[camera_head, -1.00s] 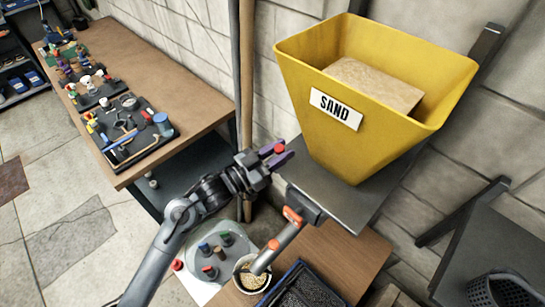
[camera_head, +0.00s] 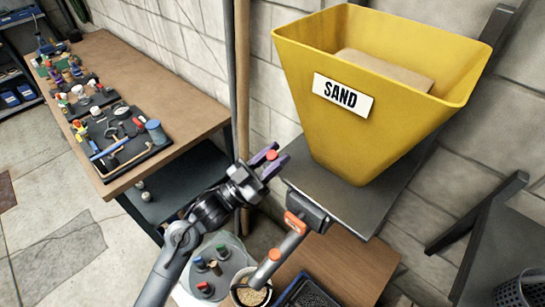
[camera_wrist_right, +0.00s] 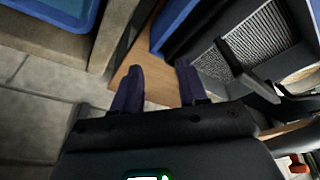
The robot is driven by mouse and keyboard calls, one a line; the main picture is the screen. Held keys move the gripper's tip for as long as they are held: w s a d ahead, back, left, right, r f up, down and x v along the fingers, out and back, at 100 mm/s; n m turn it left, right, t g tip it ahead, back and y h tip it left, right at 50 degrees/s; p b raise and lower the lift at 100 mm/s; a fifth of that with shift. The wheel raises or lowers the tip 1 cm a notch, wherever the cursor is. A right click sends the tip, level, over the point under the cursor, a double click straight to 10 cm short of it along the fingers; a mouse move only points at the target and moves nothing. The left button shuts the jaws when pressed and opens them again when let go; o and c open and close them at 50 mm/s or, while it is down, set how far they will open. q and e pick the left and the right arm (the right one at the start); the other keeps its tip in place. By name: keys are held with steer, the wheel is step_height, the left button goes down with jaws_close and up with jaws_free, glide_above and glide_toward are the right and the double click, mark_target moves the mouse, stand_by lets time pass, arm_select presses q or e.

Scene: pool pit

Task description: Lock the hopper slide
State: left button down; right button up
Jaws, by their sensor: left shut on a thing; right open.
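The yellow hopper (camera_head: 375,140), labelled SAND, stands on a dark grey shelf plate (camera_head: 340,200) and has a tan block or fill inside. A grey tube with orange parts (camera_head: 288,242) slants down from under the plate toward a bowl of grain (camera_head: 250,295). My left gripper (camera_head: 272,162), with purple fingers, is at the left edge of the plate, shut on a small red knob (camera_head: 271,156). What the knob joins is hidden. My right gripper (camera_wrist_right: 157,85) shows only in the right wrist view, open with nothing between its fingers.
A wooden workbench (camera_head: 185,90) with trays of tools runs along the left. A round tray (camera_head: 222,255) with several coloured pegs is beside the bowl. A black mesh basket (camera_head: 520,288) is at the lower right. A vertical pole (camera_head: 242,80) stands behind my left gripper.

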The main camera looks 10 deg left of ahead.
arm_select(q)
steer(key=c, duration=0.9)
jaws_free()
steer(key=shift+c, duration=0.2)
steer(key=b+v, duration=0.1)
steer(key=v, duration=0.9)
steer(key=shift+s+a+f, duration=0.2)
steer(key=shift+a+f, duration=0.05)
